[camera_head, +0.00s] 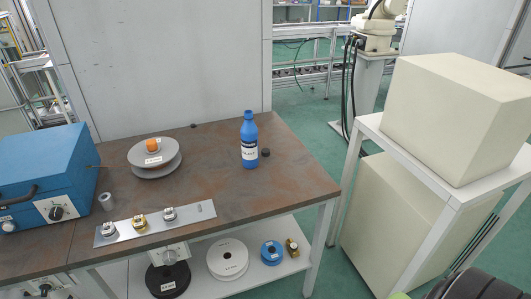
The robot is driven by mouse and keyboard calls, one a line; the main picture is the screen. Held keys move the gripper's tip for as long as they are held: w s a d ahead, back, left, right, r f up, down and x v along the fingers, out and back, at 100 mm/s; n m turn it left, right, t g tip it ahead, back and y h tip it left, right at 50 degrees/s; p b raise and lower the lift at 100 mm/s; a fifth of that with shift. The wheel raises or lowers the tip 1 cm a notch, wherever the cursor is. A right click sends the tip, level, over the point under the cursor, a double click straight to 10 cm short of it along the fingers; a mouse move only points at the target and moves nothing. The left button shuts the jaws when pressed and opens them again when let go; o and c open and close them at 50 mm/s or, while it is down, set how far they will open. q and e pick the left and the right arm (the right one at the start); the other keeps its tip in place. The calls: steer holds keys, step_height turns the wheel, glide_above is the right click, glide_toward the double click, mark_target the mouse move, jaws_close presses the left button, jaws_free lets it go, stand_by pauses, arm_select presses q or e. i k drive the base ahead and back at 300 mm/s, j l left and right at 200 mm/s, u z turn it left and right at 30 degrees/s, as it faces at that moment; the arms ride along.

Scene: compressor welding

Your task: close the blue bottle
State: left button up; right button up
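The blue bottle (249,143) stands upright near the back right part of the brown table. It has a white label, and its narrow blue neck shows no separate cap on it. A small black cap-like piece (265,153) lies on the table just right of the bottle's base, apart from or barely touching it; I cannot tell which. Neither of my grippers shows in the head view. A dark rounded part at the bottom right corner seems to be my own arm.
The brown table (290,190) has free room around the bottle. A blue box (45,175), grey discs (155,168) with an orange piece, and a metal plate with knobs (110,235) are left. A lower shelf (285,268) holds spools. A white stand (440,180) with beige boxes is right.

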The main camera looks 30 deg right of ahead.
mark_target(249, 131)
steer(key=i+l, duration=0.1)
steer(key=l, duration=0.85)
steer(key=i+l+u, duration=0.15)
steer(key=l, duration=0.8)
steer(key=k, duration=0.05)
